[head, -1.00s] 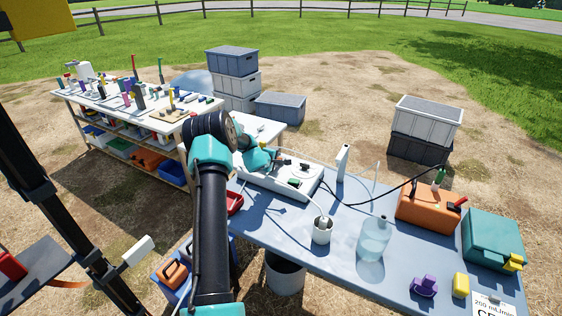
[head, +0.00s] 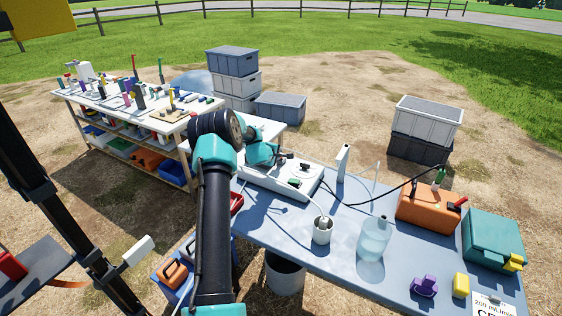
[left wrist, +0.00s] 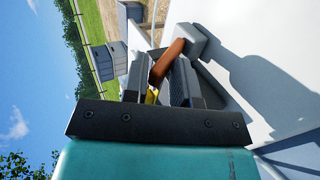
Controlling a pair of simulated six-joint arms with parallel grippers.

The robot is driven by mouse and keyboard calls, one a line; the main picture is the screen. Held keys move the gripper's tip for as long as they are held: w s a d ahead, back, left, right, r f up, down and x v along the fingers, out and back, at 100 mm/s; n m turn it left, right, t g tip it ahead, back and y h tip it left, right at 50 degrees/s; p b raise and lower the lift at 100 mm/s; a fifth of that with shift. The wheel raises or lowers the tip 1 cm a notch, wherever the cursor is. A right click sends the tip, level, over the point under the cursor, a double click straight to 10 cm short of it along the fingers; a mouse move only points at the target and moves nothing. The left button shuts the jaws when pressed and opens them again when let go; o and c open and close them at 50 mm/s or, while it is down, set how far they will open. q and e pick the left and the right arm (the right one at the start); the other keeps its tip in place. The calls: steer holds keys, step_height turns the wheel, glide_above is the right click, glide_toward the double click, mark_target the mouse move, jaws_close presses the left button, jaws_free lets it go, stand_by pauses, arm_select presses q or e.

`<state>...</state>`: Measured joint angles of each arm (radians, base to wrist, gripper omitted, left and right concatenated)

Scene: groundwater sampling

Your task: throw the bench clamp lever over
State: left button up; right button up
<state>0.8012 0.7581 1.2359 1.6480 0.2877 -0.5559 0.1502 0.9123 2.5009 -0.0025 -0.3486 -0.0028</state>
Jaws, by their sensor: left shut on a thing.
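In the left wrist view an orange-brown lever (left wrist: 166,60) lies between the two dark fingers of my left gripper (left wrist: 159,78), which is shut on it. The lever runs to a grey block (left wrist: 190,40) on a pale surface. A small yellow piece (left wrist: 152,95) shows deeper between the fingers. The fingertips and lever are hidden there. My right gripper is in neither view.
A crowded white table (head: 130,95) stands behind left. Stacked crates (head: 232,80) stand behind.

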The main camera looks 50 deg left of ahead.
arm_select(q)
steer(key=shift+o, duration=0.3)
steer(key=shift+w+a+r, duration=0.1)
steer(key=shift+w+r, duration=0.2)
steer(key=shift+r, duration=0.1)
steer(key=shift+o, duration=0.3)
steer(key=shift+w+r, duration=0.15)
steer(key=shift+w, duration=0.3)
steer(key=shift+w+a+r, duration=0.3)
steer(key=shift+w+a, duration=0.05)
steer(key=shift+w, duration=0.35)
steer(key=shift+o, duration=0.6)
steer(key=shift+a+r, duration=0.1)
steer(key=o, duration=0.4)
steer(key=shift+w, duration=0.1)
